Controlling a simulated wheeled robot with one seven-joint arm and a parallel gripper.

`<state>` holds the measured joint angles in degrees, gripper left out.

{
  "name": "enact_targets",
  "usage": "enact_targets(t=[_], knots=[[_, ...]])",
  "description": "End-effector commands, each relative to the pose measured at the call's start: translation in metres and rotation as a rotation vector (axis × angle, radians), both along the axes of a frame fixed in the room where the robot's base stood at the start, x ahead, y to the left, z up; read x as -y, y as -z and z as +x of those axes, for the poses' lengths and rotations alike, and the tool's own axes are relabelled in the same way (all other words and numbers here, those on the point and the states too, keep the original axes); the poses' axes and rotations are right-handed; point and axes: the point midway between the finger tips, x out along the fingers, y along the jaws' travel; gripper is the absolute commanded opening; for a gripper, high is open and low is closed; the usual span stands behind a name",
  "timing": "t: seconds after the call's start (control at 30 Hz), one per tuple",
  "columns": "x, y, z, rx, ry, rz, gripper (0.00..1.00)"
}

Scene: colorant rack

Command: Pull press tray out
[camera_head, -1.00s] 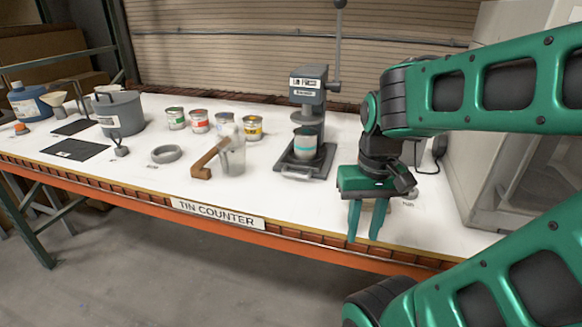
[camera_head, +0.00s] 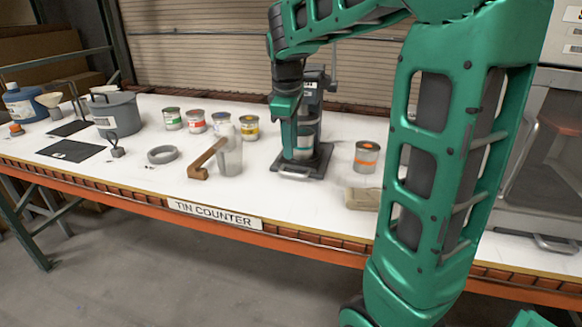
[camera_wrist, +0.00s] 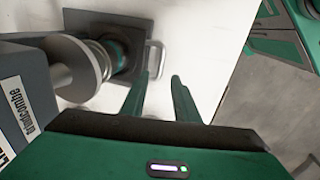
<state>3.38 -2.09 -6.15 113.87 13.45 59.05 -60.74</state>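The dark press tray (camera_head: 318,165) lies flat at the foot of the grey press (camera_head: 312,95), with a pale bar handle (camera_head: 293,174) at its front. A tin with a teal band (camera_head: 304,142) stands on the tray, partly hidden by my arm. My gripper (camera_head: 288,150) points down in front of the press, over the tray's front part. The wrist view shows the tray (camera_wrist: 88,22), its handle (camera_wrist: 158,58) and the press (camera_wrist: 28,100). There my gripper (camera_wrist: 160,85) has its two fingers apart with nothing between them; the handle lies just beyond the left fingertip.
An orange-banded tin (camera_head: 366,157) and a beige block (camera_head: 362,198) stand to the right. The counter between tray and front edge is clear.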

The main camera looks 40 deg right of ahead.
Motion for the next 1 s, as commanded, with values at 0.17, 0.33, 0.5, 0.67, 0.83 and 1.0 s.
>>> enact_targets(t=[0.17, 0.33, 0.5, 0.67, 0.83, 1.0], knots=[[0.005, 0.034, 0.002, -0.005, 0.003, 0.001, 0.28], [0.008, 0.060, 0.005, -0.005, 0.003, 0.001, 0.28], [0.011, 0.076, 0.008, -0.002, 0.001, 0.001, 0.28], [0.012, 0.082, 0.008, -0.002, 0.002, 0.001, 0.28], [0.012, 0.082, 0.008, 0.000, 0.002, 0.001, 0.28], [0.012, 0.082, 0.008, 0.000, 0.002, 0.001, 0.04]])
